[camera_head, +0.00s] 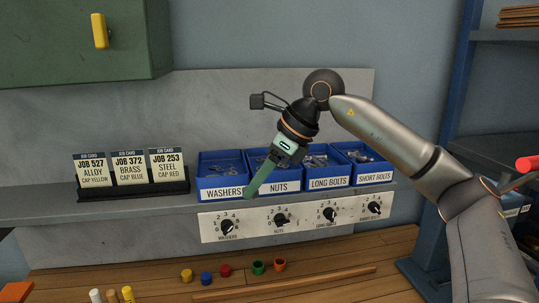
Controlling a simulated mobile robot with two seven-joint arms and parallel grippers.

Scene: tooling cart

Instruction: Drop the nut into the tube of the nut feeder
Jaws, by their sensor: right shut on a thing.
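My right gripper (250,193) comes in from the right and points down and left, in front of the blue bins. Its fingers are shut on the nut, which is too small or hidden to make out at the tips. The blue nuts bin (282,186) stands on the shelf just right of the fingers, with small metal parts inside. The gripper covers part of the bin's left side. I cannot make out the nut feeder or its tube. My left gripper is not in view.
The washers bin (221,193), long bolts bin (328,183) and short bolts bin (375,178) share the shelf (100,208). Job cards (130,170) stand at left. A dial panel (300,217) hangs below. Several coloured caps sit on the wooden top (150,283).

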